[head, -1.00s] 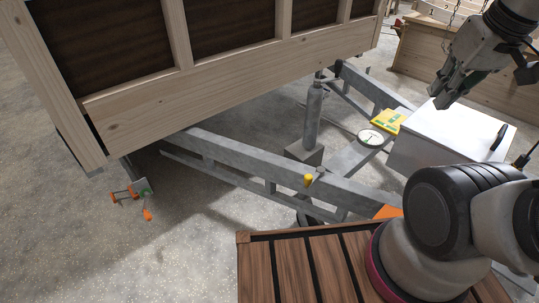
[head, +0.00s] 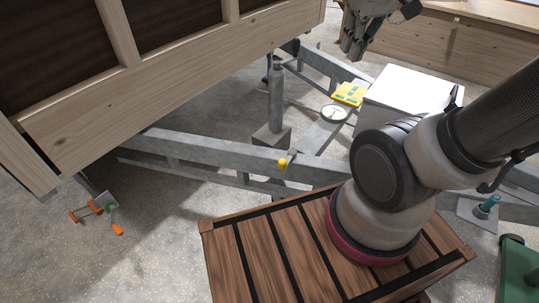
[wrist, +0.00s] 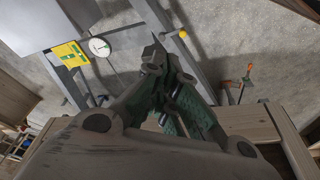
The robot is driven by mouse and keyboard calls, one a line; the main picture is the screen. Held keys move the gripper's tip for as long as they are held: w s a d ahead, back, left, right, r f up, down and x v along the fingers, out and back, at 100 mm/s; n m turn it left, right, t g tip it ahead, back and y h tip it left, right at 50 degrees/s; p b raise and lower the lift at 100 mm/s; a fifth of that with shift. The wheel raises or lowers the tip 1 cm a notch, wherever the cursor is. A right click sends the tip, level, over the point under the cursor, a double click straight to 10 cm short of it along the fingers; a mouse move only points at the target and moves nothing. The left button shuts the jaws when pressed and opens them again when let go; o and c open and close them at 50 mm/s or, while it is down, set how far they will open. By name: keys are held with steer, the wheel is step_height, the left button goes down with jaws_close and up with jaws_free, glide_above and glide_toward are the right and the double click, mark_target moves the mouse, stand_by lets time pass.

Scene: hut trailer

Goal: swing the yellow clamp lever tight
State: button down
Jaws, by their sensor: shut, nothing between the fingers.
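The yellow clamp lever shows as a small yellow knob (head: 282,163) on a short grey fitting at the grey trailer frame (head: 215,150), in the middle of the head view. The knob also shows in the wrist view (wrist: 183,34), near the top, beyond and right of my fingertips. My gripper (head: 352,48) is at the top of the head view, well above the frame and apart from the lever. Its fingers (wrist: 155,58) are closed together and empty in the wrist view. The lever's underside and clamp body are too small to make out.
A grey cylinder (head: 276,98) stands on the frame behind the lever. A round dial (head: 333,113), a yellow-green card (head: 349,93) and a white box (head: 408,91) lie to the right. The wooden hut wall (head: 160,90) overhangs at left. Orange-handled pieces (head: 97,209) are at lower left.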

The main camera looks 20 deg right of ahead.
steer(key=w+a+f+n+g, duration=0.1)
steer(key=w+a+f, duration=0.2)
steer(key=w, duration=0.3)
steer(key=w+a+f+n+g, duration=0.1)
steer(key=w+a+f, duration=0.15)
steer(key=w, duration=0.25)
steer(key=w+a+f+n+g+h, duration=0.1)
steer(key=w+a+f, duration=0.2)
steer(key=f, duration=0.6)
steer(key=w+a+f+n+g+h, duration=0.1)
steer(key=w+a+f+g, duration=0.1)
steer(key=a+f, duration=0.3)
steer(key=w+a+f+n+g, duration=0.1)
steer(key=w+a+f, duration=0.3)
steer(key=f, duration=0.9)
steer(key=shift+w+f+n+g+h, duration=0.3)
steer(key=shift+w+f+n+h, duration=0.1)
steer(key=shift+w+n, duration=0.1)
steer(key=shift+a, duration=0.1)
steer(key=s+d+f, duration=0.4)
steer(key=s+f, duration=0.2)
steer(key=f, duration=0.3)
steer(key=shift+s+d+f, duration=0.15)
steer(key=shift+d, duration=0.1)
steer(key=shift+s, duration=0.15)
